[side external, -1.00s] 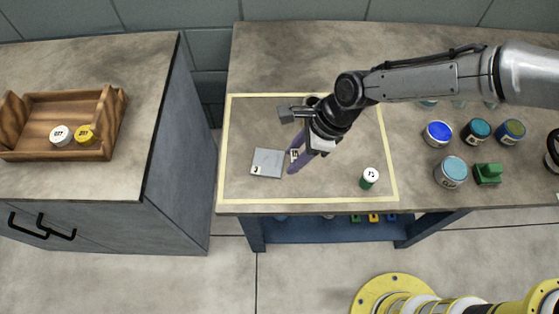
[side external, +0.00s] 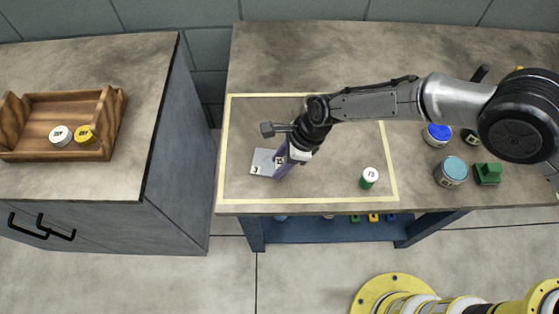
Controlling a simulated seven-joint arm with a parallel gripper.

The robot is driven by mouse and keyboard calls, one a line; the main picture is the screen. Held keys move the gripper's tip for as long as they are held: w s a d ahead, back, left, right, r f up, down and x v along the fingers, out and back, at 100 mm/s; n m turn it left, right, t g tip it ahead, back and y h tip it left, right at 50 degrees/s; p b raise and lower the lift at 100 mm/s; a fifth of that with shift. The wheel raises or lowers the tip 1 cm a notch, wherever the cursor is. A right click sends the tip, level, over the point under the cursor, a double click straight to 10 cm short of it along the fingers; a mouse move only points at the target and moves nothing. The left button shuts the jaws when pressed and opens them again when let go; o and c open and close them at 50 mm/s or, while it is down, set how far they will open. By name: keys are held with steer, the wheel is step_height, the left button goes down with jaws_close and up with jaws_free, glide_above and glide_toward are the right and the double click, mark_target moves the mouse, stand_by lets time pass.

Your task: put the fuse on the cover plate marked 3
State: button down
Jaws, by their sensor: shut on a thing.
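The cover plate (side external: 262,157) is a flat grey square with a 3 at its front left corner. It lies inside the cream outline on the bench. My gripper (side external: 279,171), with purple fingers, is over the right part of the plate. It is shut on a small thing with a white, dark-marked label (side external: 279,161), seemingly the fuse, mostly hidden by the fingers. I cannot tell whether it touches the plate. A green cylinder with a white, numbered top (side external: 369,178) stands upright to the right, apart from my gripper.
Blue-topped tins (side external: 451,170) and a green block (side external: 488,174) stand right of the cream outline (side external: 390,160). A wooden tray (side external: 100,143) with a white and a yellow round piece is on the left cabinet. The outlined area's front middle is clear.

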steer(key=shift+f, duration=0.1)
steer(key=shift+c, duration=2.1)
jaws_free()
steer(key=v, duration=1.2)
steer(key=shift+d, duration=0.1)
